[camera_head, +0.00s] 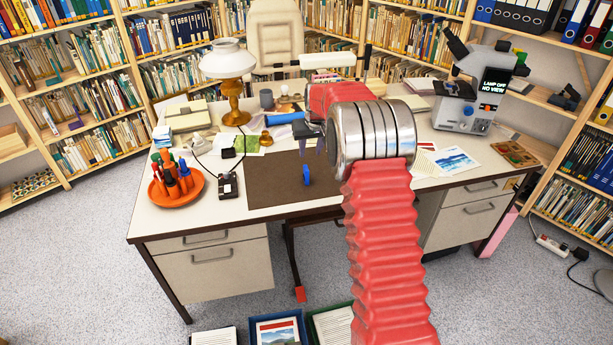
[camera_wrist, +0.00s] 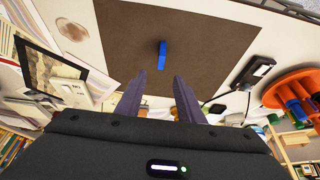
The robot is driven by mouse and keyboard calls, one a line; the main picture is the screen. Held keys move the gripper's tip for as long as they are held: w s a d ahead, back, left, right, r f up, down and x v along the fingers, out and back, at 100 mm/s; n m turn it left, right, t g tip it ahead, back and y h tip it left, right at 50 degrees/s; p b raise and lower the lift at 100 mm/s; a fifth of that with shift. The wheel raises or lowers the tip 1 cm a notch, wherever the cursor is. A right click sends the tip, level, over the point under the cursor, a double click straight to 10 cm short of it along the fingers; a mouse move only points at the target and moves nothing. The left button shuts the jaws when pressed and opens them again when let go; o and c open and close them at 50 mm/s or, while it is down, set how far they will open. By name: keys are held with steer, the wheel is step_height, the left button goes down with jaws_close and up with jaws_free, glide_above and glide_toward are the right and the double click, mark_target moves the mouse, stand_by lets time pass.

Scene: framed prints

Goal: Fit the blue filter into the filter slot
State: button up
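The small blue filter (camera_head: 306,175) stands on the brown desk mat (camera_head: 265,190), near its middle; it also shows in the wrist view (camera_wrist: 162,56). My gripper (camera_head: 312,143) is above the mat's back part, its purple fingers pointing down. In the wrist view my gripper (camera_wrist: 158,88) is open and empty, with the filter ahead of and between the lines of its fingers, not touching them. The microscope (camera_head: 467,92) stands on the desk at the right, its screen reading "LAMP OFF NO VIEW". I cannot make out the filter slot on it.
A small black device (camera_head: 228,188) is beside the mat. An oil lamp (camera_head: 234,105) stands behind. Pictures (camera_head: 454,160) lie before the microscope. My red arm covers the desk's middle right.

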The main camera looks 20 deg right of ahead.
glide_above(306, 168)
steer(key=s, duration=0.3)
step_height(306, 168, down, 6)
steer(key=shift+w, duration=0.25)
steer(key=shift+f, duration=0.15)
steer(key=shift+x, duration=2.5)
steer(key=shift+a, duration=0.15)
steer(key=shift+c, duration=0.3)
jaws_close()
